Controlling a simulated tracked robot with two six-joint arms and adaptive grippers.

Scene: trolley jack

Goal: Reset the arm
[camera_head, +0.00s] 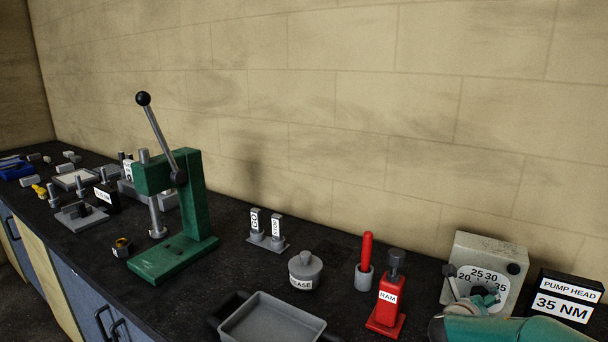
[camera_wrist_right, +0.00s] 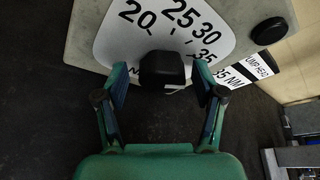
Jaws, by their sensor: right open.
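My right gripper (camera_head: 484,294) is at the front of a pale gauge box (camera_head: 487,250) at the right of the head view. In the right wrist view my right gripper (camera_wrist_right: 162,88) is open, with a finger on each side of a black block (camera_wrist_right: 163,69) at the dial. I see gaps between the fingers and the block. The gauge's white dial (camera_wrist_right: 180,25) shows 20, 25, 30 and 35. A thin pale pointer end shows beside the block. My teal right arm (camera_head: 525,329) hides the lower part of the gauge. My left gripper is not in view.
A box labelled PUMP HEAD 35 NM (camera_head: 566,302) stands right of the gauge. A red RAM unit (camera_head: 388,300), a red-handled tool (camera_head: 366,262), a grey tray (camera_head: 272,320) and a green press (camera_head: 185,220) stand to the left. A wall runs behind.

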